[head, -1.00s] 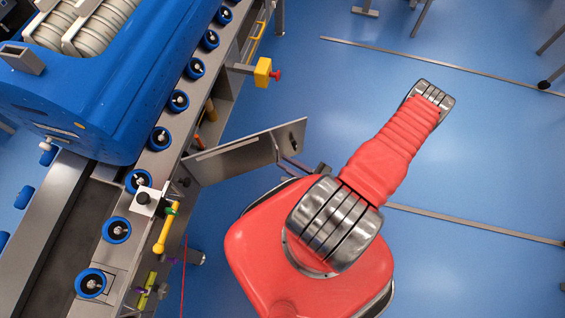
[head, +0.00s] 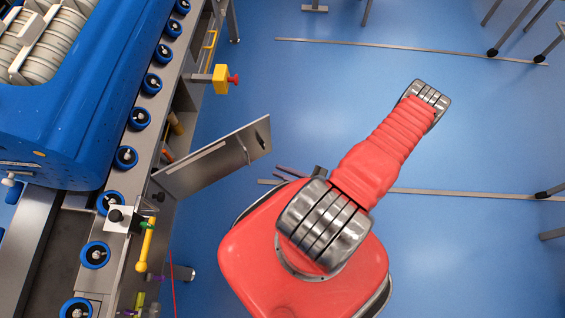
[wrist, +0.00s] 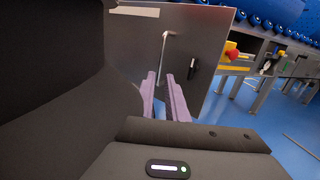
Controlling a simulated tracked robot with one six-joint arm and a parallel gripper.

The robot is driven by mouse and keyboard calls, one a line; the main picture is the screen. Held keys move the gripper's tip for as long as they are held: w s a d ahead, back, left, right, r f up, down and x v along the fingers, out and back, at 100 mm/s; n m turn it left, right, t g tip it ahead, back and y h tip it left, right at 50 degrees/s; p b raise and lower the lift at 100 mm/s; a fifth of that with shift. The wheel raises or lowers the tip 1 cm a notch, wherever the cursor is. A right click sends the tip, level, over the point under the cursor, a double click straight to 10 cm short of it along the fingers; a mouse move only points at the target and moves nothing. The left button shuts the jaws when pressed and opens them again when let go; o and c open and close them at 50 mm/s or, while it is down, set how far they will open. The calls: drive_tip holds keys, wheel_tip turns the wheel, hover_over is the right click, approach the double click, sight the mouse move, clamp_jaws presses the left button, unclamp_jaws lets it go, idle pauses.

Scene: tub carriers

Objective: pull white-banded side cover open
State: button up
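The side cover (head: 215,160) is a grey metal panel with a pale white band along it, standing swung out at an angle from the conveyor's side in the head view. In the wrist view the cover (wrist: 207,25) fills the upper middle, with the pale band at top left. A thin bar handle (wrist: 165,50) and a black latch are on its face. My gripper (wrist: 160,76) has two purple fingers standing apart with nothing held between them. In the head view my gripper (head: 277,172) is small, partly hidden by my arm, and a short gap away from the handle (head: 247,151).
A conveyor with blue rollers (head: 126,157) runs along the left and carries a blue tub (head: 75,140). A yellow box with a red button (head: 221,79) juts out beyond the cover. A yellow handle (head: 146,245) hangs nearer. Blue floor (head: 330,110) is open to the right.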

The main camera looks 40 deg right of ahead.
drive_tip(key=shift+w+d+r+n+y, duration=0.1)
drive_tip(key=shift+w+r+n+y, duration=0.05)
drive_tip(key=shift+r+n+y, duration=0.2)
clamp_jaws()
drive_tip(key=w+a+r+n+g+y, duration=0.1)
drive_tip(key=w+r+n+g, duration=0.2)
drive_tip(key=r+n+g, duration=0.75)
drive_tip(key=w+a+r+n+g+y, duration=0.1)
drive_tip(key=w+a+r+n+g, duration=0.15)
drive_tip(key=r+n+g, duration=0.7)
drive_tip(key=s+a+r+n+t+h, duration=0.1)
drive_tip(key=a+r+n+t+h, duration=0.2)
drive_tip(key=r, duration=0.7)
drive_tip(key=s+a+r+n+t+h, duration=0.1)
drive_tip(key=a+r+n+t+h, duration=0.2)
drive_tip(key=r, duration=0.7)
drive_tip(key=s+a+r+n+t+h, duration=0.1)
drive_tip(key=a+r+n+t+h, duration=0.2)
drive_tip(key=r, duration=0.7)
drive_tip(key=shift+s+a+n+t+h, duration=0.35)
drive_tip(key=shift+n+h, duration=0.1)
drive_tip(key=shift+h, duration=0.5)
drive_tip(key=shift+r, duration=0.1)
